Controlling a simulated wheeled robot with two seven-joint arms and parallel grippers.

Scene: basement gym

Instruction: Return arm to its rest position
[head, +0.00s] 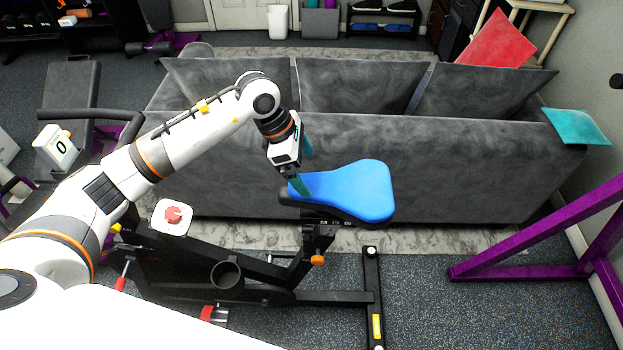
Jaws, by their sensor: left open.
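My left arm reaches in from the left side of the head view. My left gripper (302,170) is over the narrow end of a blue bike seat (352,190), with its fingers pointing down. It is open, and I see no object between its fingers. One finger overlaps the seat's edge in the picture; I cannot tell if they touch. My right gripper is not in the picture.
The seat belongs to a black exercise bike (320,297). A white square with a red knob-like top (172,216) is left of it. A grey sofa (430,165) stands behind. A purple frame (520,265) is at the right. Open floor lies at the lower right.

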